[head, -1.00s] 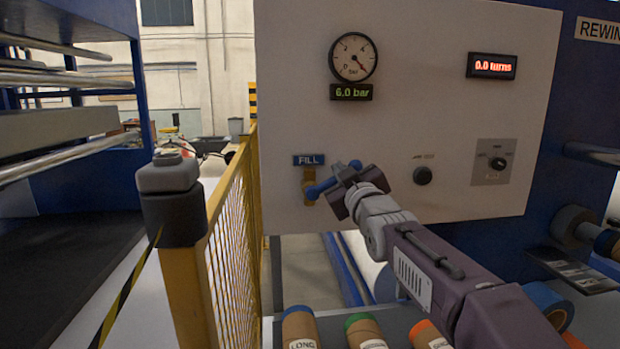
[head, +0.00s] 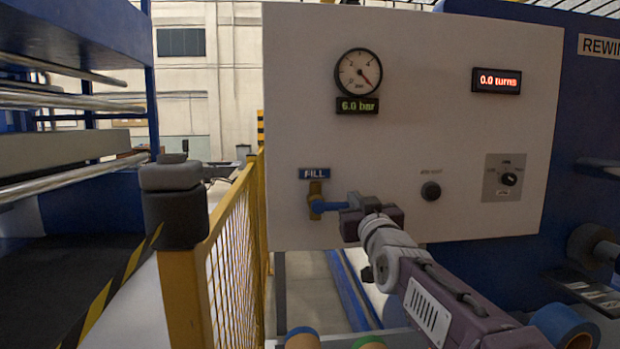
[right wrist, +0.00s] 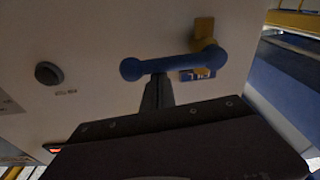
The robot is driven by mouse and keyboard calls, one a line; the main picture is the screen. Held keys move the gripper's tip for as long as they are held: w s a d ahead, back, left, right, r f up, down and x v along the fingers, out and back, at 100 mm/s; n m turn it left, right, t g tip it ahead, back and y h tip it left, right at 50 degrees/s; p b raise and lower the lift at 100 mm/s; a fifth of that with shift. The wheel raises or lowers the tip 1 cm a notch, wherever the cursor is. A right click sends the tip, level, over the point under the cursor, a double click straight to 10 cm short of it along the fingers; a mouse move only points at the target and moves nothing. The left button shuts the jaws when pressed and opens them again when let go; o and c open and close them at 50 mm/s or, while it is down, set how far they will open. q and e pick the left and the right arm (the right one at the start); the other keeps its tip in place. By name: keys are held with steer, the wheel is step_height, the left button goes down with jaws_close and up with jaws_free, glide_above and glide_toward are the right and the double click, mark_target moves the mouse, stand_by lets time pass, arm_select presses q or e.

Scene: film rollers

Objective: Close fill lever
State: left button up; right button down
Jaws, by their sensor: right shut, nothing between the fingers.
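The fill lever (head: 328,207) is a blue handle on a brass valve (head: 315,190), under the blue FILL label (head: 314,174) on the pale panel. It points right and lies about level. My right gripper (head: 354,204) is shut and empty at the lever's free end, which it partly hides. In the right wrist view the lever (right wrist: 165,66) has a round end, and the narrow closed fingers (right wrist: 157,92) are just beside it. I cannot tell whether they touch. The gauge (head: 358,72) has a display (head: 357,106) reading 6.0 bar. My left gripper is not in view.
A black knob (head: 430,191) and a selector switch (head: 508,179) sit right of the lever. A yellow mesh fence (head: 232,245) with a dark-capped post (head: 173,205) stands at left. Rolls with coloured ends (head: 368,343) lie below the panel.

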steer(key=shift+f, duration=0.2)
step_height(320, 180, up, 6)
steer(key=w+p, duration=0.1)
steer(key=p, duration=0.4)
steer(key=s+f+b, duration=0.2)
steer(key=s+f, duration=0.1)
steer(key=s, duration=0.7)
steer(key=shift+d, duration=0.15)
steer(key=shift+f, duration=0.1)
